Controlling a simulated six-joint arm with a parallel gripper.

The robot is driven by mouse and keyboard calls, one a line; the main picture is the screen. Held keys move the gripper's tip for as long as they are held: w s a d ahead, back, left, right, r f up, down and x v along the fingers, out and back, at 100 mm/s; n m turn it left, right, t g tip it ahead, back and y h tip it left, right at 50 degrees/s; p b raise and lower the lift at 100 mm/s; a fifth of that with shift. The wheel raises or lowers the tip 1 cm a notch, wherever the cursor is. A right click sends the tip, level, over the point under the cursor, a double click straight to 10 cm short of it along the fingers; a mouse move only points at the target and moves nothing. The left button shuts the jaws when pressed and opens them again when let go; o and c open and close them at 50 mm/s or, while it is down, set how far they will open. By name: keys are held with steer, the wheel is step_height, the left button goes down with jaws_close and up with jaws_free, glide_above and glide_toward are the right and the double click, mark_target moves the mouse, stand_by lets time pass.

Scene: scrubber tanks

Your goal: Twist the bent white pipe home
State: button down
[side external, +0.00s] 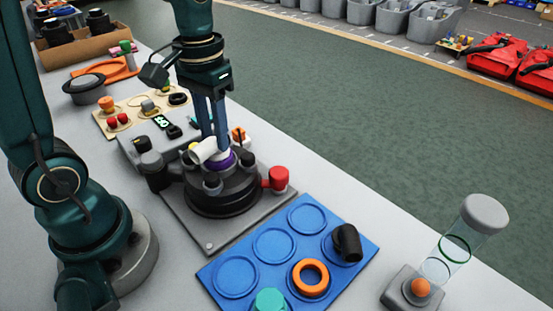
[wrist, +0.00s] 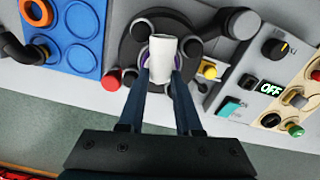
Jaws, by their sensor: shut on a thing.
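The bent white pipe (side external: 203,151) stands at the middle of the round black tank top (side external: 222,203), its open end pointing left in the side view. A purple ring (side external: 222,160) shows at its foot. My gripper (side external: 217,145) points down from above with its fingers shut on the pipe. In the wrist view the white pipe (wrist: 161,57) sits between the two blue fingers of my gripper (wrist: 161,75). The fingers hide part of the pipe, and its seat is mostly hidden.
Black knobs and a red cap (side external: 277,178) surround the pipe. A blue tray (side external: 237,276) with an orange ring (side external: 310,278) and a black elbow (side external: 347,243) lies in front. A control panel (wrist: 262,95) reading OFF stands beside the tank. A clear cylinder (side external: 460,240) stands at the right.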

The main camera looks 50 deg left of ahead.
jaws_free()
stand_by(0.5)
stand_by(0.3)
steer(key=shift+r, duration=3.5)
